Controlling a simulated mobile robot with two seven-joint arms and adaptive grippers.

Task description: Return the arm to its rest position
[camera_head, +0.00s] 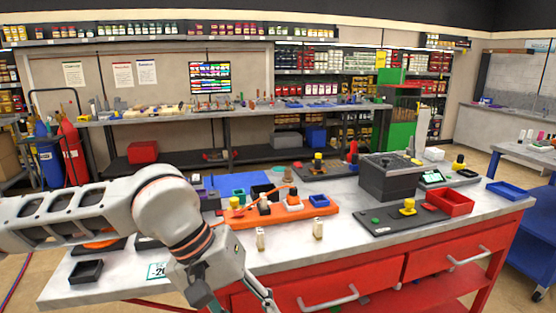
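My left arm reaches in from the left in the head view and bends down over the workbench (360,252) near its front edge. My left gripper (258,290) hangs at the bottom edge, in front of the red drawers; its fingertips are cut off, so its opening does not show. I see nothing held in the visible part. My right arm and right gripper are out of view.
An orange fixture (245,222) with small parts lies behind the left wrist. A dark machine block (390,178), a red bin (450,202) and a dark plate (400,219) stand to the right. Two small pale pieces (318,228) (260,239) stand near the front edge.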

